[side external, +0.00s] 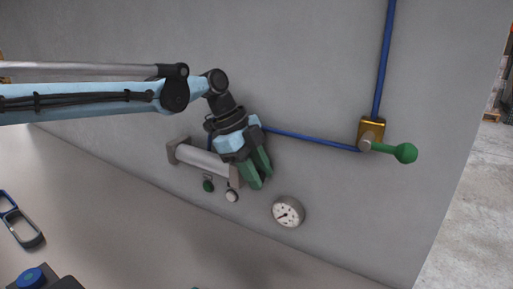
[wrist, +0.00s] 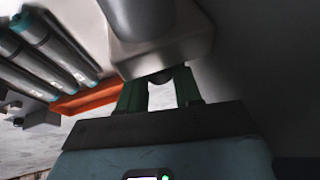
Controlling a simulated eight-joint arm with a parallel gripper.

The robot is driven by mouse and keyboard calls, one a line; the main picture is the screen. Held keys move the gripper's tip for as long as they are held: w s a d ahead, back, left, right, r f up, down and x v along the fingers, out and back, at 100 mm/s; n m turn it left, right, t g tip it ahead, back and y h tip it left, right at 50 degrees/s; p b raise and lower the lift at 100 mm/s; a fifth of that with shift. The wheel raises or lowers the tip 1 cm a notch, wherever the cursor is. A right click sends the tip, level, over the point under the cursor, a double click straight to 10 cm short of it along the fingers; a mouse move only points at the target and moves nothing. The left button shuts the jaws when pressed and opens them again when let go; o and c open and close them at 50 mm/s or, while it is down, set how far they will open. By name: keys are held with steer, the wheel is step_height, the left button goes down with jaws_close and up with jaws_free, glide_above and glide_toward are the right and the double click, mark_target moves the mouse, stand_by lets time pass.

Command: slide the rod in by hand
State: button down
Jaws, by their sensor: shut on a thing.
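A silver cylinder (side external: 203,160) with grey end blocks is mounted on the grey wall. My gripper (side external: 258,172) is at its right end, with green fingers pointing down and right. In the wrist view, the cylinder's end block (wrist: 165,55) is just ahead of the fingers (wrist: 160,84). A short dark rod end (wrist: 174,74) shows between them at the block's face. My gripper is shut on the rod; the fingers stay apart around it. In the side view the fingers hide the rod. How far it sticks out is hard to tell.
A round gauge (side external: 288,212) is on the wall below right. Green and pale knobs (side external: 208,185) hang under the cylinder. A brass valve (side external: 371,132) with a green handle (side external: 405,153) joins blue pipes. An orange tray (wrist: 88,100) and grey tubes (wrist: 50,45) show in the wrist view.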

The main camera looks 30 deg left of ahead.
steer(key=c, duration=1.1)
jaws_free()
steer(key=shift+a, duration=0.3)
steer(key=shift+o, duration=0.2)
steer(key=v, duration=1.2)
steer(key=shift+r, duration=0.1)
steer(key=s+a+f+n+t+y, duration=0.2)
steer(key=s+a+f+n, duration=0.3)
steer(key=s+f+n, duration=0.3)
steer(key=s+a+f+n+t+y, duration=0.2)
steer(key=s+a+f+n, duration=0.3)
steer(key=s+f+n, duration=0.3)
steer(key=shift+s+n+t+y, duration=0.3)
steer(key=shift+n+t, duration=0.2)
steer(key=shift+n, duration=0.7)
